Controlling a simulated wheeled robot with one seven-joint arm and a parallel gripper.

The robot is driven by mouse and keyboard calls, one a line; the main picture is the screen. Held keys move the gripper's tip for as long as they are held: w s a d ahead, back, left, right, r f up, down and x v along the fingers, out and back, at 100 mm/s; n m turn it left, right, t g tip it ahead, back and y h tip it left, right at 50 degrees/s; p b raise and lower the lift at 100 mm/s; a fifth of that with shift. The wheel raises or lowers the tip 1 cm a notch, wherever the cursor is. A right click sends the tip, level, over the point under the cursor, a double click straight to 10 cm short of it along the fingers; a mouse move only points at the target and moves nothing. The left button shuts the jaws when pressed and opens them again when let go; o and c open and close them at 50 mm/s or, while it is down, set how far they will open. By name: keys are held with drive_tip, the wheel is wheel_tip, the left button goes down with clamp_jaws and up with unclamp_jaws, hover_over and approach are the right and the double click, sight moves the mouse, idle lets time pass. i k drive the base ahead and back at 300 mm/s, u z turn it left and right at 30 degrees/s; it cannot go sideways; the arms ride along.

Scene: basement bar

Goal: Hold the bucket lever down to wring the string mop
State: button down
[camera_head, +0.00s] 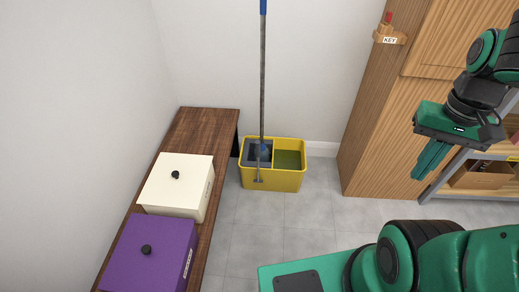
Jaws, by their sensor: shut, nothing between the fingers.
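A yellow mop bucket (273,179) stands on the tiled floor against the back wall. Its left part holds a grey wringer (252,152); its right part holds dark green liquid (288,159). A mop with a grey pole (262,80) and blue top stands upright, its lower end in the wringer. The mop strings are mostly hidden. A thin grey lever (258,171) hangs at the bucket's front left. My gripper (424,174) is at the right, in front of the wooden cabinet, well apart from the bucket. Its green fingers are together and point down, with nothing held.
A brown wooden bench (196,133) runs along the left wall, bearing a cream box (178,184) and a purple box (148,250). A wooden cabinet (370,130) with a key holder (389,36) stands right of the bucket. Shelving (457,172) is at far right. The floor before the bucket is clear.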

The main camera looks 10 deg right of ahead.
sight(258, 142)
drive_tip(key=u, duration=0.05)
drive_tip(key=i, duration=1.35)
drive_tip(key=u, duration=0.6)
